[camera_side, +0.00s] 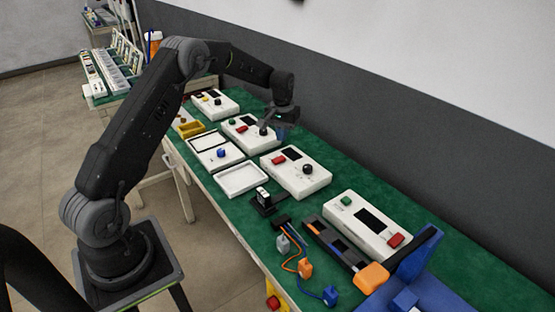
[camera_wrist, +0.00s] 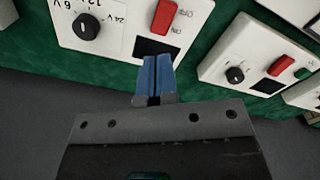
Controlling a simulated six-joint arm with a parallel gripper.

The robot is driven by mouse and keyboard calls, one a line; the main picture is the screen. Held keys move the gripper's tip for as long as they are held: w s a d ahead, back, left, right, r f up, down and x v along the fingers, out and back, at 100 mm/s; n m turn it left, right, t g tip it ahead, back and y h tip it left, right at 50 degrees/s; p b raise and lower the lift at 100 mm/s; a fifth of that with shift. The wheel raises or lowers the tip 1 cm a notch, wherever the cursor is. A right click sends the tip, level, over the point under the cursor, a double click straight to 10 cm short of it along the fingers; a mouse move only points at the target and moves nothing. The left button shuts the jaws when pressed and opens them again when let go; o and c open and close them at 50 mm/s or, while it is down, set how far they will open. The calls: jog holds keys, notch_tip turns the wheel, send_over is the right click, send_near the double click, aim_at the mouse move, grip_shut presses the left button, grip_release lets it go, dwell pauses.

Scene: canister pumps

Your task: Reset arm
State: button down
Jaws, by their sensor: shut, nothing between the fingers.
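My gripper (camera_wrist: 155,62) is shut and empty, its two blue fingers side by side in the wrist view. In the side view my gripper (camera_side: 281,131) hangs at the end of my extended arm, over the back part of the green table (camera_side: 345,165). In the wrist view the fingertips appear at the edge of a white box (camera_wrist: 120,15) with a black knob, a red switch and a dark display. I cannot tell whether they touch it.
White control boxes stand along the table, including one with a black knob (camera_side: 296,172) and one with green and red buttons (camera_side: 368,225). A white tray (camera_side: 240,192) lies near the front edge. Orange and blue plugs (camera_side: 305,268) are at the near end. A grey wall runs behind.

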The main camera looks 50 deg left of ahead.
jog(key=shift+r, duration=0.1)
jog(key=s+d+r+m+t, duration=0.1)
jog(key=s+d+r, duration=0.45)
jog(key=r, duration=0.35)
jog(key=s+d+r+m+t, duration=0.2)
jog(key=s+d+r, duration=0.3)
jog(key=d+r, duration=0.3)
jog(key=s+d+r+m+t, duration=0.1)
jog(key=s+d, duration=0.3)
jog(key=s, duration=0.7)
jog(key=s+d+r+m+t, duration=0.1)
jog(key=s+d, duration=0.3)
jog(key=s, duration=0.6)
jog(key=shift+s+d+r+m+t, duration=0.2)
jog(key=shift+s+m+t, duration=0.15)
jog(key=shift+m, duration=0.15)
